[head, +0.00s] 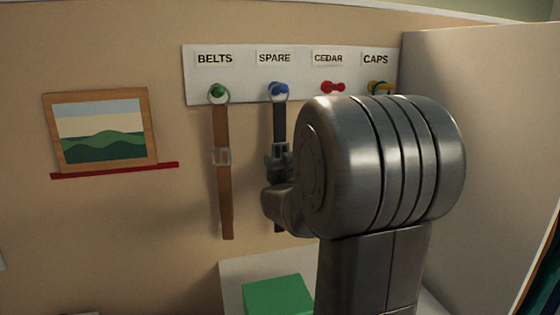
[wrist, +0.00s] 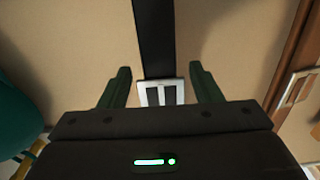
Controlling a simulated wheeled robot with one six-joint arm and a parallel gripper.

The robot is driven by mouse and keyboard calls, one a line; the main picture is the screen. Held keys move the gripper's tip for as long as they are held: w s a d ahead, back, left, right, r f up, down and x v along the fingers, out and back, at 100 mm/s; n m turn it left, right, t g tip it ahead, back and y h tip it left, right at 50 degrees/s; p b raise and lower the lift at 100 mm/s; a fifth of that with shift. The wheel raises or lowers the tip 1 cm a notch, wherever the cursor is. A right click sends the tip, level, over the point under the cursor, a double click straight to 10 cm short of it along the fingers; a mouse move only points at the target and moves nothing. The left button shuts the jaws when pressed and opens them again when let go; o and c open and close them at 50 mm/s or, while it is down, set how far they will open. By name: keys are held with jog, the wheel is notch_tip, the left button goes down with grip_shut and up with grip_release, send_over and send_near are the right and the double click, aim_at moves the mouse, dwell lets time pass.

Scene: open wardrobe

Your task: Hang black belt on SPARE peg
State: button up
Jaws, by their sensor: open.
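The black belt (head: 280,126) hangs straight down in the head view, its ring around the blue SPARE peg (head: 279,89). My arm hides part of its lower length. In the wrist view the black belt (wrist: 153,38) runs down between the fingers to its silver buckle (wrist: 161,93). My gripper (wrist: 159,86) is open, with one dark green finger on each side of the belt and a gap on both sides.
A brown belt (head: 222,185) hangs from the green BELTS peg (head: 217,91) to the left. The red CEDAR peg (head: 333,87) is bare. A green box (head: 278,295) stands below. A framed picture (head: 100,130) is at left.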

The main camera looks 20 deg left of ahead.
jog(key=b+v, duration=0.1)
jog(key=v, duration=1.1)
jog(key=shift+s, duration=0.15)
jog(key=p+x, duration=0.2)
jog(key=x, duration=1.1)
jog(key=shift+w+r, duration=0.2)
jog(key=shift+a+f, duration=0.1)
jog(key=shift+f, duration=0.1)
